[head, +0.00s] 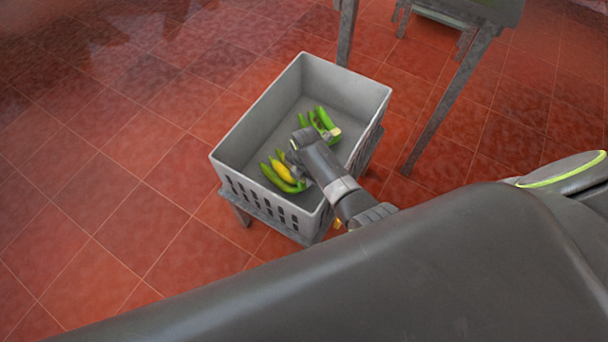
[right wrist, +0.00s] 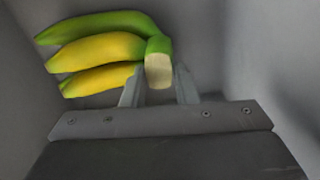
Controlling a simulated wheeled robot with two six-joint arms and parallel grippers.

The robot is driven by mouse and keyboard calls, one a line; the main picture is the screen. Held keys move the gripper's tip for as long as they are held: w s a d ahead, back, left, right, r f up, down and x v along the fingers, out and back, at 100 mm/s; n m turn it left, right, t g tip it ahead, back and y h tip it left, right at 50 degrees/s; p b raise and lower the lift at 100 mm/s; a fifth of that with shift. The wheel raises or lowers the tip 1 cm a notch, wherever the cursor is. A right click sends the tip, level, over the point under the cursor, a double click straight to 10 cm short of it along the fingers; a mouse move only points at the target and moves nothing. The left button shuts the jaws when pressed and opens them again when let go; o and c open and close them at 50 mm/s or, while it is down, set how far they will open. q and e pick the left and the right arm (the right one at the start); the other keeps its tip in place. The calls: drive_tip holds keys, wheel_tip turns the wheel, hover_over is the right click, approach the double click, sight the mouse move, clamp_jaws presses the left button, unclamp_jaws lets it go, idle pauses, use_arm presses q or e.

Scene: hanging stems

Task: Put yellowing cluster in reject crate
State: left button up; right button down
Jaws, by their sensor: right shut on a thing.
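The yellowing cluster (head: 282,172) is inside the grey crate (head: 232,184), near its lower left end in the head view. In the right wrist view the cluster (right wrist: 98,52) shows yellow bananas, green along the upper one, joined at a pale cut stem. My right gripper (head: 296,164) reaches down into the crate. In the right wrist view its fingers (right wrist: 159,85) are shut on the cluster's stem end. I cannot tell whether the cluster touches the crate floor. My left gripper is not in view.
A green cluster (head: 325,122) lies in the crate's far half, beside my right arm. The crate stands on a low grey stand (head: 243,216). Metal legs (head: 450,98) of another stand rise at upper right. The red tiled floor at left is clear.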

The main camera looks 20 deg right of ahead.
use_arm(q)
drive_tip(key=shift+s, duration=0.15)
use_arm(e)
drive_tip(key=shift+w+r, duration=0.1)
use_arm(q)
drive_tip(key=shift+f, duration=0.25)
use_arm(e)
drive_tip(key=shift+f, duration=0.45)
drive_tip(key=c, duration=1.1)
unclamp_jaws()
drive_tip(key=shift+o, duration=0.2)
drive_tip(key=shift+s+f, duration=0.1)
drive_tip(key=shift+s, duration=0.1)
use_arm(q)
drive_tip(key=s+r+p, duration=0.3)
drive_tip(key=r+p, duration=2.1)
drive_tip(key=p, duration=0.2)
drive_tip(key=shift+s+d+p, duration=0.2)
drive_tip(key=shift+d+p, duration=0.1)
use_arm(e)
wheel_tip(320, 180, up, 35)
drive_tip(key=shift+s+d, duration=0.15)
drive_tip(key=shift+s, duration=0.1)
drive_tip(key=shift+f, duration=0.1)
